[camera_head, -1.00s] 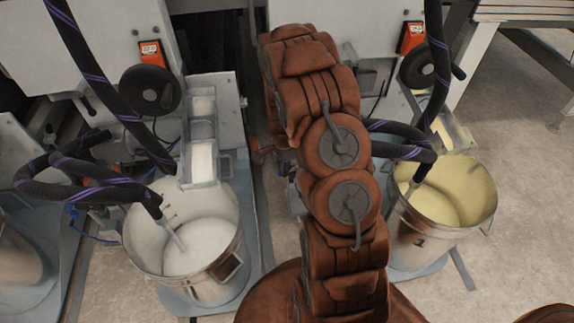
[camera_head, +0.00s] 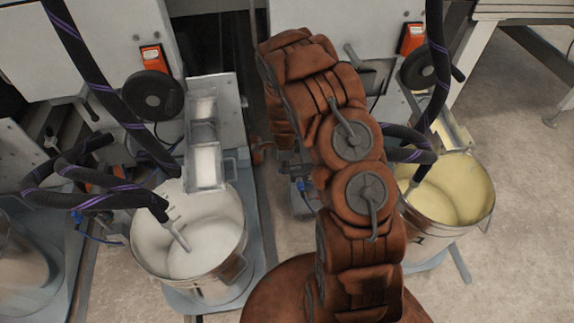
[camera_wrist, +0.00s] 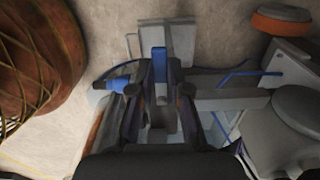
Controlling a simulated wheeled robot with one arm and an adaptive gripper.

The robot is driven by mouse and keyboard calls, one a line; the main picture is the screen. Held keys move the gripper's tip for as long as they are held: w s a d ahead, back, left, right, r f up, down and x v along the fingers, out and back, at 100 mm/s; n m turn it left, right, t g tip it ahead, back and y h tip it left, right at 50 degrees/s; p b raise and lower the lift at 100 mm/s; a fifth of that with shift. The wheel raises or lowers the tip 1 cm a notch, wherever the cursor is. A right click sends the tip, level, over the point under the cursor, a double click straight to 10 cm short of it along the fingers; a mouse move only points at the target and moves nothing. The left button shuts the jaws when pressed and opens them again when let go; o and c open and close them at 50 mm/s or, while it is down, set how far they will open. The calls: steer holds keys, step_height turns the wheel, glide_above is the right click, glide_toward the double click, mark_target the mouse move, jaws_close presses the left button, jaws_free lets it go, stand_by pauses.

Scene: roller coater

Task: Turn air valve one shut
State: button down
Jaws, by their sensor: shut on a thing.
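In the wrist view, my gripper (camera_wrist: 160,78) is shut on a narrow blue handle (camera_wrist: 158,62), which I take to be the handle of air valve one. The handle stands upright in the picture between the two dark fingers. A blue fitting with a thin blue hose (camera_wrist: 110,85) shows just left of the fingers. The valve's body is mostly hidden by the fingers, so its turn angle is unclear. In the head view, my brown arm hides the gripper and the handle.
In the head view, a bucket of white paint (camera_head: 190,245) stands left of my arm and a bucket of yellow paint (camera_head: 445,200) right of it. Black hoses (camera_head: 120,100) hang nearby. Handwheels (camera_head: 155,95) project from the machines. Open floor (camera_head: 510,200) lies at the right.

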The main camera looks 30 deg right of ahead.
steer(key=c, duration=1.1)
jaws_free()
steer(key=shift+r, duration=0.1)
step_height(320, 180, up, 12)
steer(key=shift+f, duration=0.1)
